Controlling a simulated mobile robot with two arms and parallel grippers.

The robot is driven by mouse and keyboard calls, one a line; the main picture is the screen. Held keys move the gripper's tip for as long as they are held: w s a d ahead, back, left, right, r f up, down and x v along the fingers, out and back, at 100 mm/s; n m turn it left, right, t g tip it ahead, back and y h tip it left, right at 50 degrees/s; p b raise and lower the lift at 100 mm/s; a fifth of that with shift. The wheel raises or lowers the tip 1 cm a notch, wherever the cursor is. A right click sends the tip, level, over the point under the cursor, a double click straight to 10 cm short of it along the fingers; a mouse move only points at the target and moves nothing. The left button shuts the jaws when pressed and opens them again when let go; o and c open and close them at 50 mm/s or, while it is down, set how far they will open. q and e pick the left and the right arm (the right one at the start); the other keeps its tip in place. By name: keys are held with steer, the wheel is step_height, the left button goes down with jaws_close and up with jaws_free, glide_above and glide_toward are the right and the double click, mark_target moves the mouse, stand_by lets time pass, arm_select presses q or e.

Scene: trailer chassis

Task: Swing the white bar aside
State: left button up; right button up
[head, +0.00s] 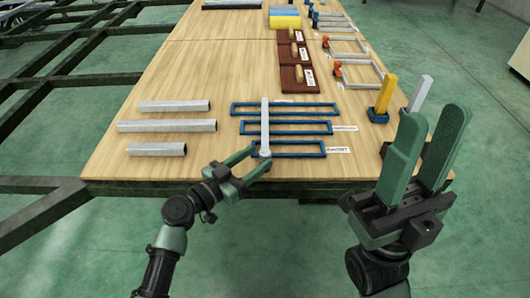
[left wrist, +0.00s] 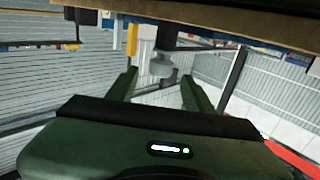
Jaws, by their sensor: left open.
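The white bar (head: 264,122) lies lengthwise across the blue rectangular frames near the front of the wooden table in the head view. Its near end has a small rounded grey part. My left gripper (head: 258,158) is open at this near end, with a fingertip on either side; I cannot tell whether they touch it. In the left wrist view, the open fingers (left wrist: 160,92) have a grey rounded part (left wrist: 160,66) beyond and between them. My right gripper (head: 434,118) is open and empty, raised over the table's right front corner.
Three blue frames (head: 240,133) lie under the bar. Three grey tubes (head: 165,126) lie left of them. Brown blocks with wooden handles (head: 297,78), clamps (head: 358,75) and a yellow-handled tool (head: 386,92) are right and behind. Dark chassis beams (head: 60,92) run along the left.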

mark_target(261, 156)
arm_select(q)
steer(key=shift+x, duration=2.1)
steer(key=shift+f, duration=0.1)
jaws_close()
